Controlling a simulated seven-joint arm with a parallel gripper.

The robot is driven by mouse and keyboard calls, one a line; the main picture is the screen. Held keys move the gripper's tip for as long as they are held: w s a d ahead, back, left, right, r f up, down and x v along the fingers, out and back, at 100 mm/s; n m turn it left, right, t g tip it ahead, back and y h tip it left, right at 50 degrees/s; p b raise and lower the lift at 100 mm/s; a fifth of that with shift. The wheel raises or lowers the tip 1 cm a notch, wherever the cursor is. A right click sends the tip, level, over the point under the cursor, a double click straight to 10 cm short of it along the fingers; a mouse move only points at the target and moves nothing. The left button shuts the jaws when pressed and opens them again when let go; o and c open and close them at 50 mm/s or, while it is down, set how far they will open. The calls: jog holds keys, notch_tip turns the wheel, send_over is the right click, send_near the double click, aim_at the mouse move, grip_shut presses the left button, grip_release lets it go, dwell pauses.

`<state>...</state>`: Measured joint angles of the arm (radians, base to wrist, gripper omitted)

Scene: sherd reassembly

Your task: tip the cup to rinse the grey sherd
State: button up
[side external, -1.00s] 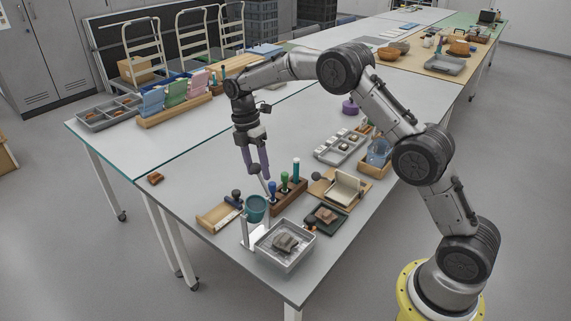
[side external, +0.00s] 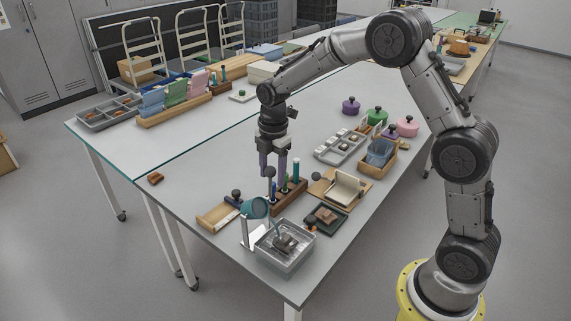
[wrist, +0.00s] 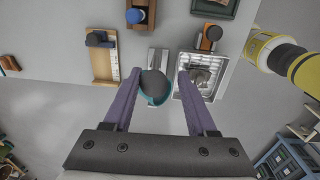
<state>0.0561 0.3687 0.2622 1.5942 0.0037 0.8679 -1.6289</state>
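The teal cup (side external: 255,208) hangs on a pale stand (side external: 246,235), tipped toward the metal tray (side external: 298,256). A bluish streak like water runs from its mouth into the tray. The grey sherd (side external: 287,243) lies in the tray under that streak. A lever with a dark round knob (side external: 270,172) rises from the cup. My gripper (side external: 272,178) points down at the knob. In the wrist view its fingers (wrist: 147,67) are wide apart, with the knob (wrist: 153,83) between them and the cup (wrist: 157,98) partly hidden behind it. One finger covers part of the tray.
A wooden rack (side external: 290,196) with coloured-handled tools stands just behind the cup. A wooden tray (side external: 216,215) is at its left. A dark green tray (side external: 325,219) with a brown sherd lies right. The grey table is clear at the front left.

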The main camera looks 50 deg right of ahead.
jog(key=s+r+t, duration=0.1)
jog(key=s+r, duration=0.3)
jog(key=shift+r+t, duration=0.2)
jog(key=shift+t, duration=0.1)
dwell(1.0)
jog(key=shift+s, duration=0.1)
dwell(0.4)
jog(key=s+a+r+m+t, duration=0.2)
jog(key=s+r+m+t, duration=0.15)
jog(key=s+r, duration=0.85)
jog(key=s+f+m, duration=0.2)
jog(key=s+m, duration=1.1)
jog(key=m, duration=0.1)
jog(key=shift+a+f, duration=0.15)
jog(key=shift+a, duration=0.1)
